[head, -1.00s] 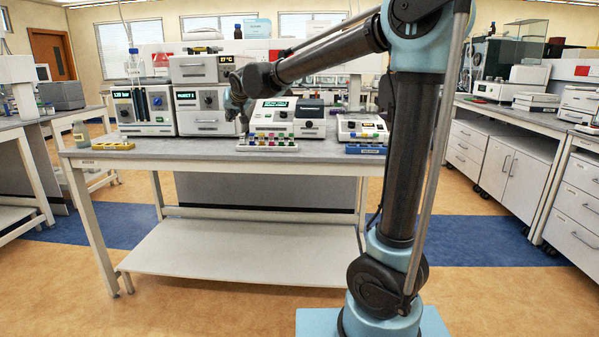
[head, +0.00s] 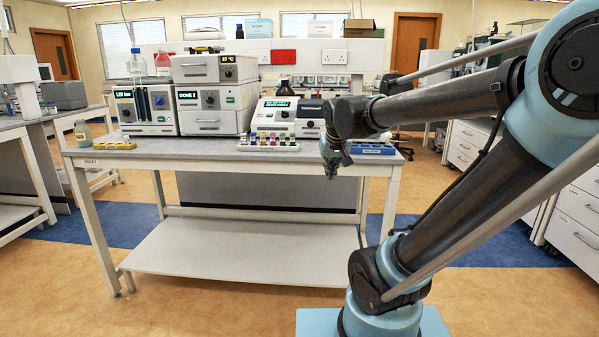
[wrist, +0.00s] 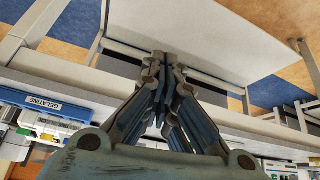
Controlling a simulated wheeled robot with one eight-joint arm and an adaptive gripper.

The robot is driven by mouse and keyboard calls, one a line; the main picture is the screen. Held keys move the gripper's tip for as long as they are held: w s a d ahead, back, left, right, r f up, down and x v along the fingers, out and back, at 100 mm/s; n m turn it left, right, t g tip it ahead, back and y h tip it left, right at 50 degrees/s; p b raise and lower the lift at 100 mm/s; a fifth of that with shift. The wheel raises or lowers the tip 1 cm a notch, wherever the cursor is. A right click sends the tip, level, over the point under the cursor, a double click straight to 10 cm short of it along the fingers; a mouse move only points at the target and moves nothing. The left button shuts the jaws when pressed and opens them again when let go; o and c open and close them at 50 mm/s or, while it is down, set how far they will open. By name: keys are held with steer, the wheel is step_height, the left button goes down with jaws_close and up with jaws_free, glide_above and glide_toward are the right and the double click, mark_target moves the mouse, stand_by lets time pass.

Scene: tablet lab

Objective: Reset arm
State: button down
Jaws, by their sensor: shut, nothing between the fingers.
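My gripper (head: 332,172) hangs in front of the bench's front edge in the head view, near its right end. It points down, and its fingers are shut with nothing between them. In the wrist view my gripper (wrist: 160,65) shows its fingers drawn together, over the bench's front edge and lower shelf. The lab bench (head: 200,152) stands behind the gripper. A blue rack (head: 375,149) lies on the bench just right of the gripper; in the wrist view a blue rack labelled GELATINE (wrist: 40,102) is at the left.
A white rack of coloured tablets (head: 268,146) sits left of the gripper. Behind it are a white instrument (head: 284,120), stacked units (head: 213,90) and another instrument with bottles (head: 146,112). A yellow rack (head: 114,145) lies at the bench's left. Open floor lies in front.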

steer(key=s+d+f+g, duration=0.1)
steer(key=s+d+f, duration=0.2)
steer(key=s+f, duration=0.2)
steer(key=s+d+f+g, duration=0.1)
steer(key=s+d+f, duration=0.2)
steer(key=s+f, duration=0.2)
steer(key=s+d+f+m+g, duration=0.1)
steer(key=s+f, duration=0.4)
steer(key=s, duration=0.5)
steer(key=shift+s+d+g, duration=0.2)
steer(key=shift+d+g, duration=0.3)
steer(key=shift+d, duration=0.55)
steer(key=shift+w+f, duration=0.25)
steer(key=shift+w, duration=0.2)
stand_by(4.5)
